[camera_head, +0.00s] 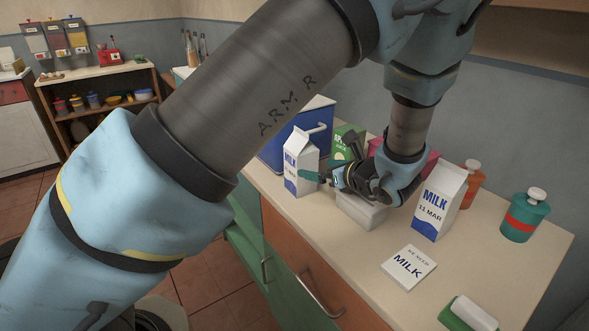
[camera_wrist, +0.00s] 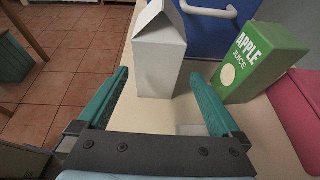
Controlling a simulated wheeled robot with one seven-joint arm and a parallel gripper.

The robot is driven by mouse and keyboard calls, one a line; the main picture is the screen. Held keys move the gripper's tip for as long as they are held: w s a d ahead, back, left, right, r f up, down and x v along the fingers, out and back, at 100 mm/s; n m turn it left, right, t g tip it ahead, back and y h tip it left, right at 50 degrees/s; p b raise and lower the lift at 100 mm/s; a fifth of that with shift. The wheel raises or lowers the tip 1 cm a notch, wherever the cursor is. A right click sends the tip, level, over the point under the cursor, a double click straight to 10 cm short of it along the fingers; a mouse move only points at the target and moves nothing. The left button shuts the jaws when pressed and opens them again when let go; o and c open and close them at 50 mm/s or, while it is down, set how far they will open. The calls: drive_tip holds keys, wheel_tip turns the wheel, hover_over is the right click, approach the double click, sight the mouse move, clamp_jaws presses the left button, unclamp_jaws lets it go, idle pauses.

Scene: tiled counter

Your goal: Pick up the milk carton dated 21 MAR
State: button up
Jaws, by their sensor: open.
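A white milk carton (camera_head: 300,162) with a blue MILK label stands upright at the left of the counter; its date line is too small to read surely. A second milk carton (camera_head: 439,201), dated 11 MAR, stands upright at the right. My gripper (camera_head: 324,176) is open and empty beside the left carton, at its right side. In the wrist view, that carton (camera_wrist: 160,62) shows a blank white side, centred between the two green fingers (camera_wrist: 159,76). It looks at or just past the fingertips; I cannot tell how deep. No finger visibly touches it.
A green apple juice carton (camera_wrist: 262,62) stands close to the right finger, with a blue handled container (camera_wrist: 207,32) behind. A white box (camera_head: 362,209) sits under my wrist.

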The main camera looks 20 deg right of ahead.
sight(309, 167)
drive_tip(key=x, duration=0.3)
drive_tip(key=shift+w+a+p, duration=0.1)
drive_tip(key=shift+w+p, duration=0.15)
drive_tip(key=shift+p, duration=0.1)
drive_tip(key=p+x, duration=0.2)
drive_tip(key=x, duration=0.2)
drive_tip(key=shift+w+a+r, duration=0.1)
drive_tip(key=shift+w+a, duration=0.1)
drive_tip(key=shift+w, duration=0.1)
drive_tip(key=shift+w+f, duration=0.25)
drive_tip(key=shift+w, duration=0.1)
clamp_jaws()
